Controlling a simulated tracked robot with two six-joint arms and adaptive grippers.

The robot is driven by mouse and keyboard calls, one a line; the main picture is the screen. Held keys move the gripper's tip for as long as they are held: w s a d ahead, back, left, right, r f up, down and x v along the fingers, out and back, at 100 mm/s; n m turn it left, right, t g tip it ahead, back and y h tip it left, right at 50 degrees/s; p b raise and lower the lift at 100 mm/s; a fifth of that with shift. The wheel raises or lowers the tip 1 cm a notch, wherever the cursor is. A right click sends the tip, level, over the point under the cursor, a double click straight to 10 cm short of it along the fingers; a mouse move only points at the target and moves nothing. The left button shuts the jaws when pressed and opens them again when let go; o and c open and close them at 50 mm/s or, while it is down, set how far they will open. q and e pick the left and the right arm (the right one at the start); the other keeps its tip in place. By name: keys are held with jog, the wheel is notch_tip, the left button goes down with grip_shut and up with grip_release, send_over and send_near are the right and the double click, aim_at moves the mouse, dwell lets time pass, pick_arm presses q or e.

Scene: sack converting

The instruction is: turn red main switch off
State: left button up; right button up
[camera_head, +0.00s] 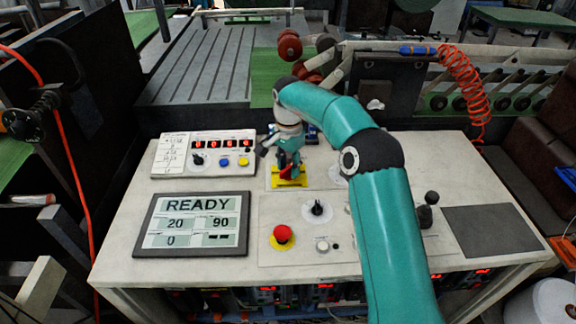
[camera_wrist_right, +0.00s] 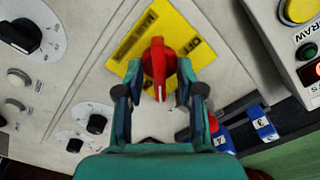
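The red main switch (camera_head: 293,172) sits on a yellow plate (camera_head: 287,183) in the upper middle of the control panel. In the right wrist view the red handle (camera_wrist_right: 157,68) runs almost upright in the picture, across the yellow plate (camera_wrist_right: 128,52). The word OFF shows on the plate to the handle's right. My right gripper (camera_wrist_right: 154,92) is open, with one finger on each side of the handle and a gap visible on both sides. In the head view this gripper (camera_head: 290,160) hangs over the switch and partly hides it. My left gripper is not in view.
A red mushroom button (camera_head: 282,234) on yellow, a black knob (camera_head: 317,208) and a joystick (camera_head: 427,205) stand on the panel. The display (camera_head: 195,222) reads READY. An orange coiled hose (camera_head: 470,85) hangs at the back right.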

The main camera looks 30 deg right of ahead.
jog(key=shift+c, duration=0.3)
jog(key=shift+a, duration=0.1)
grip_shut()
jog(key=shift+r+n, duration=0.1)
jog(key=shift+n, duration=0.2)
jog(key=n+p, duration=0.1)
jog(key=n, duration=0.1)
jog(key=shift+w+r+n+p, duration=0.1)
jog(key=shift+n+p, duration=0.2)
jog(key=shift+p, duration=0.1)
jog(key=n+p, duration=0.1)
jog(key=n, duration=0.3)
jog(key=shift+n, duration=0.3)
jog(key=n+p, duration=0.1)
jog(key=n, duration=0.4)
jog(key=shift+p, duration=0.3)
jog(key=n, duration=0.5)
jog(key=shift+w+p, duration=0.1)
jog(key=shift+p, duration=0.2)
